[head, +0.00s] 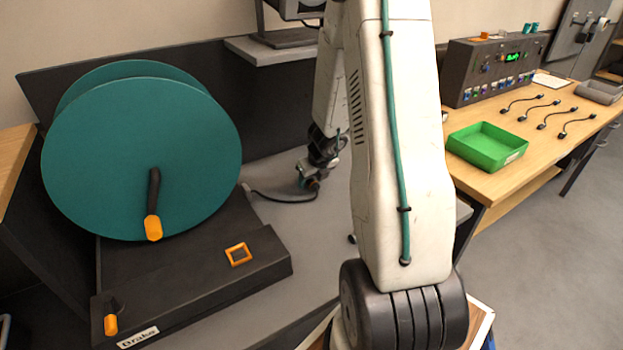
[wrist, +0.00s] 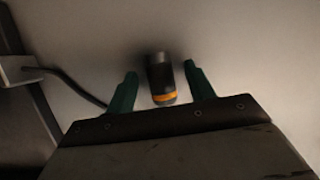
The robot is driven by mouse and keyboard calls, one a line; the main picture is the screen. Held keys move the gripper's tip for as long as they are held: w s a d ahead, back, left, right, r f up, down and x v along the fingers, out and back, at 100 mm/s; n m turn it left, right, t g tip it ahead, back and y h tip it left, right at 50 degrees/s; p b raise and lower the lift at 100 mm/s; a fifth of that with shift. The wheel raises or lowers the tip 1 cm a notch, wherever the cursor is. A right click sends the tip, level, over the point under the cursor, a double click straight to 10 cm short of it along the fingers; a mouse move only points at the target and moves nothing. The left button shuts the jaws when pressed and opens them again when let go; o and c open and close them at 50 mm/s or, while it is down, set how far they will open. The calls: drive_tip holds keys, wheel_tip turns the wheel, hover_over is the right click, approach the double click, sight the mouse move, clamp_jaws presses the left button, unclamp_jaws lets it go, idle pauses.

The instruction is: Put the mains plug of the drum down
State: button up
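The cable drum is a large teal reel (head: 140,160) with a black crank, on a dark base at the left of the head view. A dark cable (head: 280,198) runs from its base to my gripper (head: 308,180), which is low over the grey bench top behind my arm. In the wrist view the mains plug (wrist: 160,78), dark with an orange band, is between the green fingers of my gripper (wrist: 160,88). Gaps show on both sides of it, so the gripper is open. I cannot tell whether the plug rests fully on the surface.
The drum base has a brake lever (head: 111,322) and an orange-framed square (head: 238,254). A grey shelf (head: 270,48) sits above the bench. On the right a wooden table (head: 500,180) holds a green tray (head: 487,147), several short cables and a control box (head: 490,70).

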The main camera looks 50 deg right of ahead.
drive_tip(key=shift+r, duration=0.15)
drive_tip(key=shift+r, duration=0.2)
drive_tip(key=v, duration=1.2)
drive_tip(key=s+a+r+n+g+y, duration=0.1)
drive_tip(key=s+a+r+n, duration=0.1)
drive_tip(key=a+r+n, duration=0.55)
drive_tip(key=s+a+r+n+y, duration=0.15)
drive_tip(key=a+r+n, duration=0.25)
drive_tip(key=a+n, duration=0.7)
drive_tip(key=s+a+r+n+g, duration=0.1)
drive_tip(key=s+a+n, duration=0.3)
drive_tip(key=s+n, duration=0.4)
drive_tip(key=s+a+r+n+g+h, duration=0.1)
drive_tip(key=s+a+r+n, duration=0.3)
drive_tip(key=s+n, duration=0.5)
drive_tip(key=a+n, duration=0.1)
drive_tip(key=n, duration=0.2)
drive_tip(key=shift+a, duration=0.35)
drive_tip(key=shift+n, duration=0.25)
